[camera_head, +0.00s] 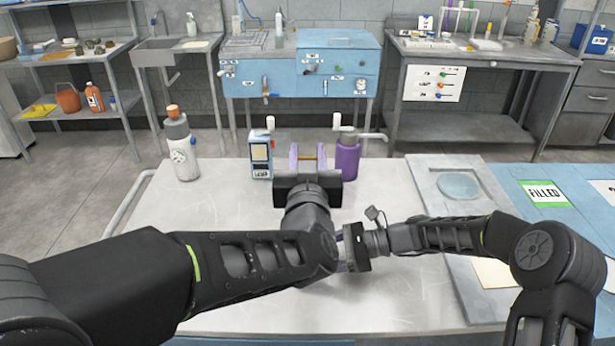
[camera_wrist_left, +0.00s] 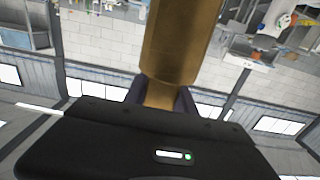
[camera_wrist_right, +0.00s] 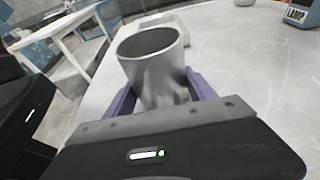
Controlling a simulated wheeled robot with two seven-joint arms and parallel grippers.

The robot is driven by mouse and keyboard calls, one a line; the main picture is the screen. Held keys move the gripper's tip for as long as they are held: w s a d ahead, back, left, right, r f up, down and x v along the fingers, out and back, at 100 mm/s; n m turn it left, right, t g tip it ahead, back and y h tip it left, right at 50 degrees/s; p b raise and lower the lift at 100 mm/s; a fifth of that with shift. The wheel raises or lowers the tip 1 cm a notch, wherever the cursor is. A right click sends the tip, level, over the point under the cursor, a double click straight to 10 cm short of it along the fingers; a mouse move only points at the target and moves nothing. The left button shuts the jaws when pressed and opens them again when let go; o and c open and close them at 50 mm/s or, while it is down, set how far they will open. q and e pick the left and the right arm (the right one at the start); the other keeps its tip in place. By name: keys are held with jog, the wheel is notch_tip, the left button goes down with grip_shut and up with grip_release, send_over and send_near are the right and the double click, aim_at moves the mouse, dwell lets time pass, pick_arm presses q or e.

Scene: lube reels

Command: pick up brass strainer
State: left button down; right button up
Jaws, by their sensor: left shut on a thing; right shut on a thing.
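My left gripper (camera_head: 307,157) points away from me over the far part of the metal table, its purple fingers shut on a brass piece, which I take for the brass strainer (camera_wrist_left: 185,45). In the left wrist view it is a brass cylinder with a narrower neck between the fingers. In the head view only a thin brass strip shows. My right gripper (camera_wrist_right: 155,92) is shut on a grey metal cup-like cylinder (camera_wrist_right: 152,65), open at the top with a dark inside. In the head view the left arm largely hides the right fingers and this cylinder.
A white bottle with an orange cap (camera_head: 181,150), a box marked LAMP (camera_head: 261,158) and a purple bottle (camera_head: 347,160) stand along the table's far edge. A grey tray (camera_head: 425,170) with a round pale disc and a blue mat marked FILLED (camera_head: 545,193) lie right. The table's left is clear.

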dwell(0.7)
jog(key=o, duration=1.1)
jog(key=shift+c, duration=0.2)
jog(key=shift+d, duration=0.15)
jog(key=v, duration=1.1)
jog(key=shift+d+r, duration=0.1)
jog(key=shift+d, duration=0.1)
jog(key=shift+d+r, duration=0.1)
jog(key=shift+d, duration=0.1)
